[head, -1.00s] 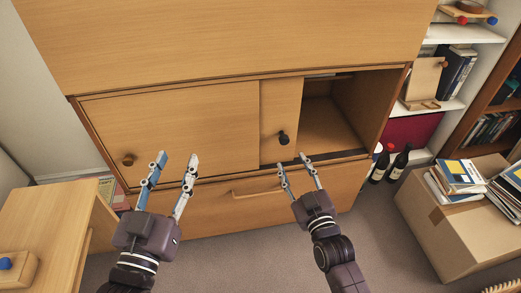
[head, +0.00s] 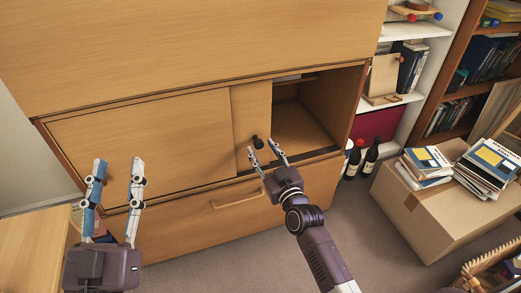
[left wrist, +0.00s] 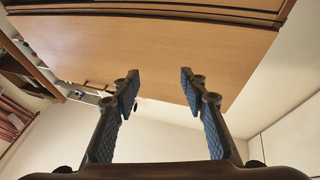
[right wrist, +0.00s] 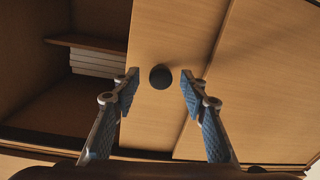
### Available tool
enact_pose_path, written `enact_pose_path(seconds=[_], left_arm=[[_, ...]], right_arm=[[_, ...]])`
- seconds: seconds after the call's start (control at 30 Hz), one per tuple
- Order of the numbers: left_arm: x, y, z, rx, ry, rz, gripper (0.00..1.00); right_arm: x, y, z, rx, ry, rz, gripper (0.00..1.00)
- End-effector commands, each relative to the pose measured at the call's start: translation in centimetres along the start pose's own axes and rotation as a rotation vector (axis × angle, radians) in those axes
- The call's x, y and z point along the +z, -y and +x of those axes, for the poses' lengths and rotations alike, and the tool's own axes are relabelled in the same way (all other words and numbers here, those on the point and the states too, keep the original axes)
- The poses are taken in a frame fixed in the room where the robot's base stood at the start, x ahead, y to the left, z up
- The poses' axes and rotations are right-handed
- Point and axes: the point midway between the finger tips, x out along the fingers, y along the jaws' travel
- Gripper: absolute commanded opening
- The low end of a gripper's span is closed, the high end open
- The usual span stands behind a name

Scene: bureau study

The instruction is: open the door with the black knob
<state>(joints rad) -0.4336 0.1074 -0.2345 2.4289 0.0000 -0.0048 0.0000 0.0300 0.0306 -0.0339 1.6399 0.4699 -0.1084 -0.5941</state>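The door with the black knob (head: 251,100) is a wooden sliding panel, partly behind the wider left door (head: 150,140). An opening into the cabinet (head: 305,110) shows to its right. The black knob (head: 258,142) is near the door's lower part. My right gripper (head: 261,150) is open at the knob. In the right wrist view the knob (right wrist: 161,77) appears between the spread fingertips (right wrist: 159,83), with visible gaps on both sides; whether they are level with it in depth is unclear. My left gripper (head: 118,166) is open and empty before the left door.
A drawer with a wooden handle (head: 236,201) is below the doors. A cardboard box (head: 425,215) with books stands on the floor at right, near dark bottles (head: 370,160). A wooden desk (head: 30,245) is at lower left. Carpet between them is clear.

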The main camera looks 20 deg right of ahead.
Motion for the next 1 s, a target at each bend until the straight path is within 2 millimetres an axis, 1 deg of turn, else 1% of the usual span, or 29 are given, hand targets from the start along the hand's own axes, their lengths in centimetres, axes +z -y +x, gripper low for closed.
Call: enact_pose_path(seconds=[0.1,0.2,0.33,0.57,0.67,0.93,1.0], left_arm=[[-1.3,-0.2,-0.1,0.003,-0.065,-0.003,0.4],[-2.1,-0.2,-0.1,0.005,-0.099,-0.004,0.4],[-2.6,-0.3,-0.1,0.005,-0.12,-0.005,0.4],[-2.7,-0.3,-0.1,0.006,-0.123,-0.005,0.4],[-2.6,-0.3,-0.1,0.006,-0.122,-0.005,0.4],[-2.6,-0.3,-0.1,0.006,-0.122,-0.005,0.4],[-2.6,-0.3,-0.1,0.006,-0.122,-0.005,0.4]], right_arm=[[0.0,0.0,0.9,0.0,-0.001,0.0,0.4],[0.0,0.1,1.3,0.0,-0.001,0.001,0.4],[0.0,0.1,1.6,-0.001,0.001,0.001,0.4],[0.0,0.1,1.6,-0.001,0.0,0.001,0.4],[0.0,0.1,1.6,-0.001,0.0,0.0,0.31],[0.0,0.1,1.6,-0.001,0.0,0.0,0.01],[0.0,0.1,1.6,-0.001,0.0,0.0,0.0]])
